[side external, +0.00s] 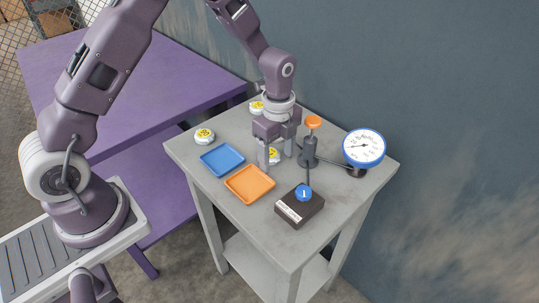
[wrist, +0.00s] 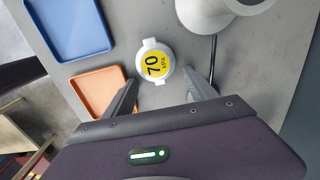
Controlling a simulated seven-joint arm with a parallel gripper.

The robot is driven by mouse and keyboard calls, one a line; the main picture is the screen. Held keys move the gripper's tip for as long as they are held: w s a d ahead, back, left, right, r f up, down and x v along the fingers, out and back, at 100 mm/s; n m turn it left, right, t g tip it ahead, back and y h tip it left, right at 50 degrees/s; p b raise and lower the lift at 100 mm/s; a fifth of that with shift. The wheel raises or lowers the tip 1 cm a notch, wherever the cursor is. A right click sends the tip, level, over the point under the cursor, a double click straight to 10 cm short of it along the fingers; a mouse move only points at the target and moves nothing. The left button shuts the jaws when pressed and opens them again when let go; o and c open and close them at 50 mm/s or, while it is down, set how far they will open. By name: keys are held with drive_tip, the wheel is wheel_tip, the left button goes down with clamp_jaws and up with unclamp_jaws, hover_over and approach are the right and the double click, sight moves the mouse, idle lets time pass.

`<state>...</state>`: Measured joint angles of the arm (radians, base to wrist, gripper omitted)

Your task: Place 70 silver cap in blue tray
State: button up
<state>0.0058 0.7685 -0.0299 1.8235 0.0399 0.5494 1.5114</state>
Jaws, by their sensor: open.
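In the side view, a yellow-labelled cap (side external: 274,154) shows partly hidden behind my fingers. My gripper (side external: 276,161) is open, pointing down. In the wrist view its two fingers (wrist: 163,97) stand apart, one on each side of the cap's near edge, with nothing held. The blue tray (side external: 222,160) is empty, left of my gripper; it also shows at upper left in the wrist view (wrist: 72,28).
An orange tray (side external: 250,184) lies in front of the blue tray. Two other yellow-labelled caps (side external: 204,135) (side external: 257,106) sit near the table's back edge.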

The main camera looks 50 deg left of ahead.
sight(276, 159)
clamp_jaws()
wheel_tip(276, 159, up, 9)
drive_tip(key=s+a+f+n, duration=0.2)
drive_tip(key=s+a+n, duration=0.4)
drive_tip(key=n, duration=1.1)
drive_tip(key=a+r, duration=0.4)
drive_tip(key=f, duration=0.9)
drive_tip(key=shift+w, duration=0.25)
